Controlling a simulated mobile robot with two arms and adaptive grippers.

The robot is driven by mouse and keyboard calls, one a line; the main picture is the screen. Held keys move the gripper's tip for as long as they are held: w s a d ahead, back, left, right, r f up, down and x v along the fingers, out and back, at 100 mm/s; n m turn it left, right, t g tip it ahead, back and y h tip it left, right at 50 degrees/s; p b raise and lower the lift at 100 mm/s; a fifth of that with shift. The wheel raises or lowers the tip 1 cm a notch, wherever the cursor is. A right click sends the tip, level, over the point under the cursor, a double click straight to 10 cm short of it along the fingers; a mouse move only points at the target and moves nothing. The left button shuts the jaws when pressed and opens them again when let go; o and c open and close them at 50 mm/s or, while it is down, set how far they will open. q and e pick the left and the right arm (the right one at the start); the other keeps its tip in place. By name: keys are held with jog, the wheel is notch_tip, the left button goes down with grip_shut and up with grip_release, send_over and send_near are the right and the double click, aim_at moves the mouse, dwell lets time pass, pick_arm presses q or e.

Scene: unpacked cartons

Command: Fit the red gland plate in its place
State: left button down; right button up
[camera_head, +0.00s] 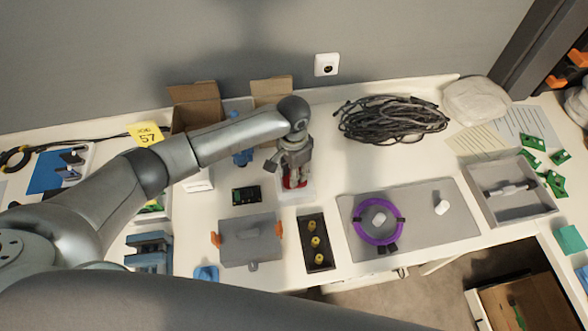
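My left arm comes in from the left, and its gripper (293,178) points down over the middle of the table. Something red, which looks like the red gland plate (292,184), shows right at the fingertips, mostly covered by the gripper. It is over or in a small pale, see-through tray (308,188). I cannot tell whether the fingers are closed on the red piece. The place for the plate is not clearly recognisable. My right gripper is not in view.
A grey panel with orange clips (263,246) and a dark box with yellow knobs (315,262) lie in front. A grey mat (450,221) with a purple ring (359,232) is to the right. Behind are a black cable coil (392,119) and an open carton (196,112).

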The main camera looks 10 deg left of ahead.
pick_arm(q)
jog(key=shift+f+b, duration=0.35)
jog(key=shift+f, duration=0.45)
jog(key=c, duration=1.1)
grip_release()
jog(key=shift+o, duration=0.2)
jog(key=shift+r, duration=0.1)
notch_tip(320, 180, up, 12)
jog(key=shift+w+f, duration=0.1)
